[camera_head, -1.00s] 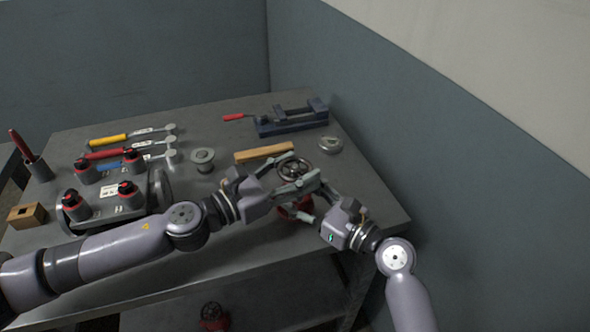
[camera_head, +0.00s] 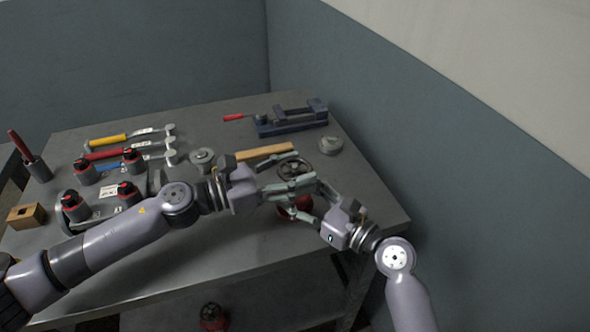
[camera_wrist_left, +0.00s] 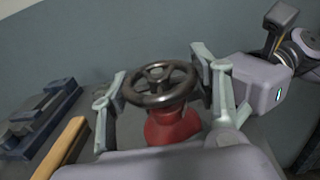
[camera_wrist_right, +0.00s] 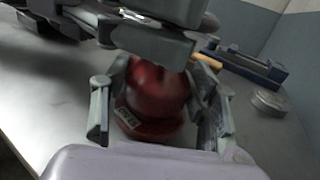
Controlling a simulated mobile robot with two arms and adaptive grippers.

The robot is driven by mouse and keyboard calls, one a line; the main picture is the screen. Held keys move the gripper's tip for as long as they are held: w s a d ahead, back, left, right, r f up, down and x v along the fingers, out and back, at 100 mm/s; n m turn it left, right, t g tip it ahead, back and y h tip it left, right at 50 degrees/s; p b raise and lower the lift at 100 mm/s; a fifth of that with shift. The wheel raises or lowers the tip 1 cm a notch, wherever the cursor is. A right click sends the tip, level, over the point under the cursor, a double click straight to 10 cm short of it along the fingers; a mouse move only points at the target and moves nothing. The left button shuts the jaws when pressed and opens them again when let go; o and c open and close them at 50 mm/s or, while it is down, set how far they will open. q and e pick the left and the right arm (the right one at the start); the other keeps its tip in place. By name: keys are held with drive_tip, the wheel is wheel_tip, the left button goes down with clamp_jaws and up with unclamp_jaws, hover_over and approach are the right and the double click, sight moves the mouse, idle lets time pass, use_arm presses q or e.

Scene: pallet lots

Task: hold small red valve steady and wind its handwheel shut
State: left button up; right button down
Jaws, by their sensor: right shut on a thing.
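The small red valve (camera_head: 303,206) stands near the table's right front edge, its body partly hidden by my grippers in the head view. Its dark handwheel (camera_head: 297,165) is on top and shows whole in the left wrist view (camera_wrist_left: 160,83). My left gripper (camera_head: 291,175) is open, with one finger on each side of the handwheel, close to the rim; I cannot tell whether they touch. My right gripper (camera_head: 308,200) is shut on the red valve body, which shows between its fingers in the right wrist view (camera_wrist_right: 155,95), below the left gripper.
A blue vise (camera_head: 290,120), a wooden bar (camera_head: 264,152) and a round metal tin (camera_head: 330,146) lie behind the valve. A flanged part (camera_head: 202,158), red-handled tools and a plate fixture (camera_head: 105,205) stand left. Another red valve (camera_head: 212,315) is below the table. The front middle is clear.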

sight(294, 167)
use_arm(q)
drive_tip(key=o, duration=0.4)
drive_tip(key=shift+o, duration=0.2)
wheel_tip(294, 167, up, 10)
idle(0.5)
